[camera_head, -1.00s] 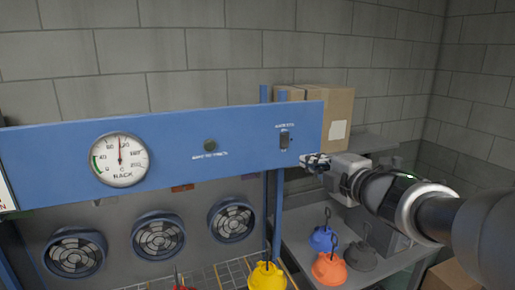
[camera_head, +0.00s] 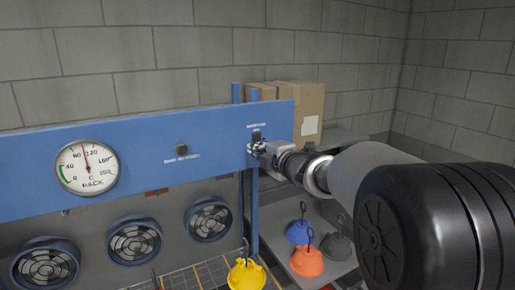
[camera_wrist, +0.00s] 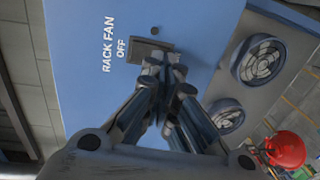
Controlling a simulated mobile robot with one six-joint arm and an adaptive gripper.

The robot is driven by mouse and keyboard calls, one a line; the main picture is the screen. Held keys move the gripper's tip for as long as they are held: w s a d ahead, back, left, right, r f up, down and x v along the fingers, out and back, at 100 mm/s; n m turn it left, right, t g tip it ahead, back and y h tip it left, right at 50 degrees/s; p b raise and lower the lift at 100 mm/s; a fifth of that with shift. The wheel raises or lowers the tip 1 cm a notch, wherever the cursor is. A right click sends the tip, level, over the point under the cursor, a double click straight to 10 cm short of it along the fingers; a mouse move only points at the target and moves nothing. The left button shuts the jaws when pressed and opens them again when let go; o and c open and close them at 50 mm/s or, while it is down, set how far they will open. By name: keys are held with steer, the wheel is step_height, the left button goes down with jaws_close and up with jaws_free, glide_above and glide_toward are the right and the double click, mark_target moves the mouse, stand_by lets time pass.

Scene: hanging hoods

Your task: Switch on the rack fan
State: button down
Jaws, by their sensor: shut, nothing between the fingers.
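The rack fan switch (camera_head: 256,134) is a dark rocker on the right end of the blue panel (camera_head: 215,130). In the wrist view the switch (camera_wrist: 149,51) sits beside the white words "RACK FAN OFF". My gripper (camera_head: 257,148) is shut and empty, with its tips at the lower edge of the switch. In the wrist view my gripper (camera_wrist: 163,66) covers part of the switch's edge. I cannot tell whether the tips touch it or which way the rocker is tilted.
Several round fans (camera_head: 134,239) are below. A yellow hood (camera_head: 246,275) hangs at the front; blue and orange (camera_head: 307,261) hoods are on a grey shelf. Cardboard boxes (camera_head: 300,105) stand behind.

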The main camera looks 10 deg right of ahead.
steer(key=shift+f+b, duration=0.1)
steer(key=shift+b, duration=0.2)
steer(key=b, duration=0.3)
steer(key=shift+w+a+t, duration=0.1)
steer(key=shift+w+t, duration=0.15)
steer(key=shift+t, duration=0.15)
steer(key=shift+f, duration=0.1)
